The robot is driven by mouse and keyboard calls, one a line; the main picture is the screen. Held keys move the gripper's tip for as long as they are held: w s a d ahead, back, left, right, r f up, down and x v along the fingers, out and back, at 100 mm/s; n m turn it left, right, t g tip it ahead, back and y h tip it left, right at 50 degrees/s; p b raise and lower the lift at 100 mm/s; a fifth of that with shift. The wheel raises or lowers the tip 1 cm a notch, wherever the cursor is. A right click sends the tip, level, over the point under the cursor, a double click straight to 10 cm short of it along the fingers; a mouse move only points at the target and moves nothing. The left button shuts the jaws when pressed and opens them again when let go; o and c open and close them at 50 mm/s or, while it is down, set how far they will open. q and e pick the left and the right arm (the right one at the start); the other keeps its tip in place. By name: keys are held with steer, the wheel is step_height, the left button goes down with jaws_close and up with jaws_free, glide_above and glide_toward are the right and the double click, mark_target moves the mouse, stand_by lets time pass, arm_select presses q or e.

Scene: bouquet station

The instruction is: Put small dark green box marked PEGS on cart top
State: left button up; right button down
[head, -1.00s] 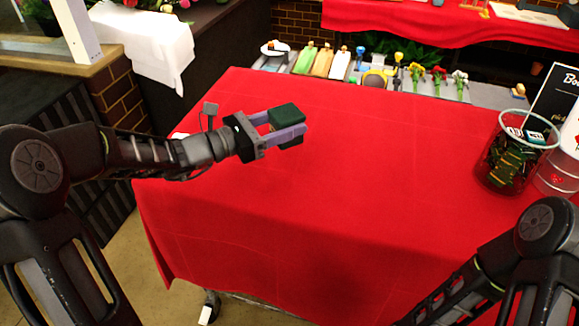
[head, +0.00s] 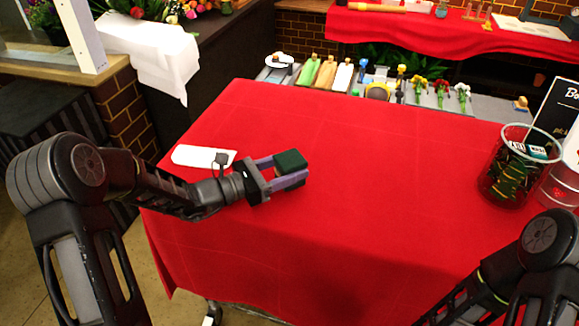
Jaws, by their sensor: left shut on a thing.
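The small dark green box (head: 290,162) is between the fingers of my left gripper (head: 285,174). The gripper is shut on it, and both are over the left part of the red-covered cart top (head: 370,210). I cannot tell how high the box is above the cloth, and no lettering on it can be read. My right arm comes in at the lower right, but its gripper is out of view.
A white flat object (head: 203,156) lies on the cloth behind my left wrist. A glass jar (head: 508,165) with dark green contents stands at the right edge near a black sign (head: 556,103). The middle of the cloth is clear. A grey shelf with flowers (head: 440,92) runs behind.

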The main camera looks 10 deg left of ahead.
arm_select(q)
steer(key=shift+f, duration=0.2)
steer(key=shift+f, duration=0.25)
steer(key=o, duration=1.5)
steer(key=shift+r, duration=0.15)
steer(key=shift+r, duration=0.2)
steer(key=b+v, duration=0.2)
steer(key=v, duration=1)
steer(key=shift+f, duration=0.1)
